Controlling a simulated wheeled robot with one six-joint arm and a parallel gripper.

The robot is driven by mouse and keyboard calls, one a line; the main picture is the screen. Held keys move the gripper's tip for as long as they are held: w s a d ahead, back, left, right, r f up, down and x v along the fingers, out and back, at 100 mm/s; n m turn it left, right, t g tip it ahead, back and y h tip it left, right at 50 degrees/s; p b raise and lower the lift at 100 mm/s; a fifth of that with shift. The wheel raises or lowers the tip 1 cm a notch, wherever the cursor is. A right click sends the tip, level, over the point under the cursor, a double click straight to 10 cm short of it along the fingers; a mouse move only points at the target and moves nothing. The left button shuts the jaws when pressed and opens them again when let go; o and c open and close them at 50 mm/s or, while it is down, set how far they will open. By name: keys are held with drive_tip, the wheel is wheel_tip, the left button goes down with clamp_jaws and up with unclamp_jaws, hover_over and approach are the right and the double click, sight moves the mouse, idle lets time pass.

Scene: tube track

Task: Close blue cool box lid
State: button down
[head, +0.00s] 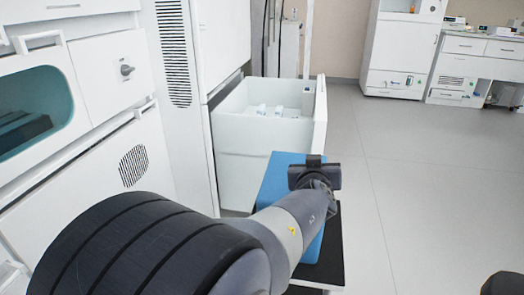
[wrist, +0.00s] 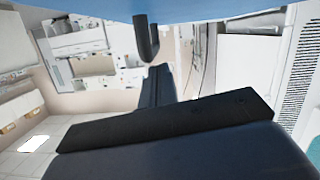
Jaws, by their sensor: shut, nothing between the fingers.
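The blue cool box (head: 278,180) is partly visible in the head view, beyond my arm, above a dark cart top. My wrist and gripper (head: 315,174) overlap its upper right part and hide much of it. I cannot tell the lid from the body or see how far the lid is open. In the wrist view, a blue surface (wrist: 90,10) runs along the top edge, above my gripper (wrist: 149,55). The gripper is shut and empty. Whether it touches the blue surface cannot be told.
A white open drawer (head: 262,140) with pale items inside is behind the cool box. The black cart top (head: 330,262) is below it. White cabinets (head: 130,75) line the left. Open grey floor (head: 430,180) lies to the right, with white units (head: 402,50) at the back.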

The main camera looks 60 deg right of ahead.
drive_tip(key=shift+s+d+f, duration=0.1)
drive_tip(key=shift+s+f, duration=0.1)
drive_tip(key=shift+f, duration=0.15)
idle(0.3)
wheel_tip(320, 180, up, 5)
drive_tip(key=w+p, duration=0.1)
drive_tip(key=p, duration=0.2)
drive_tip(key=f+p+v, duration=0.1)
drive_tip(key=p+v, duration=0.4)
drive_tip(key=v, duration=0.5)
drive_tip(key=shift+p, duration=0.35)
drive_tip(key=shift+s, duration=0.1)
